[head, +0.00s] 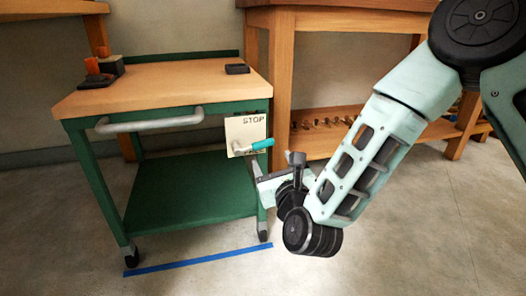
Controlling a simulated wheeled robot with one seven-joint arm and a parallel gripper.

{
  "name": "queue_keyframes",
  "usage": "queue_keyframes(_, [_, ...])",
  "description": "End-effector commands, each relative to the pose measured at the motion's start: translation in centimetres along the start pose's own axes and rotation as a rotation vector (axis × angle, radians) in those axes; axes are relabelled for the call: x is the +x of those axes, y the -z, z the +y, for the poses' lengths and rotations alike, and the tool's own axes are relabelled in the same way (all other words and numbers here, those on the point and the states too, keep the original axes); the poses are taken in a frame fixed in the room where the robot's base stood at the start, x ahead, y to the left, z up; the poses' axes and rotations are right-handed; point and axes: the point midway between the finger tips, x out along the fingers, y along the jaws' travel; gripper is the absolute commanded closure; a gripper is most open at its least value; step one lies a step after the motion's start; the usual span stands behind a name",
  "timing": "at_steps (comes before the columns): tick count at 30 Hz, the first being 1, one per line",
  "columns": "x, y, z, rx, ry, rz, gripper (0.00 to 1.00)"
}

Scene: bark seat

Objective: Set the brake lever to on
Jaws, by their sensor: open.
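The brake lever (258,145) is a grey rod with a teal grip on a cream plate (244,128) at the right front corner of a green cart. The lever points right and slightly up from its pivot. The plate reads STOP above the lever; lettering below it is too small and partly covered to read. My gripper (257,170) is just below the plate and lever, seen from behind. It is open and appears apart from the lever; its fingertips are hard to make out.
The cart has a wooden top (165,82), a grey push handle (150,119), a lower green shelf (190,190) and casters. A blue tape line (198,260) lies on the floor. A wooden workbench (340,20) stands behind. The front floor is clear.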

Motion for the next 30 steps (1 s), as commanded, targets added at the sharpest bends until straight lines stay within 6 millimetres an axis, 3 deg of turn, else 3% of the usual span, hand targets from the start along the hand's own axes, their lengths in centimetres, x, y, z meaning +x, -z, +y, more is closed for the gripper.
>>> queue_keyframes(9, [6.5, 0.3, 0.0, 0.0, 0.002, -0.004, 0.36])
queue_keyframes(15, [8.9, 0.1, 0.0, 0.0, 0.0, -0.002, 0.36])
queue_keyframes(27, [9.7, -0.1, 0.0, -0.001, -0.002, 0.0, 0.36])
queue_keyframes(28, [9.7, -0.1, 0.0, -0.001, -0.002, 0.0, 0.39])
queue_keyframes(30, [9.7, -0.1, 0.0, -0.001, -0.002, 0.0, 0.59])
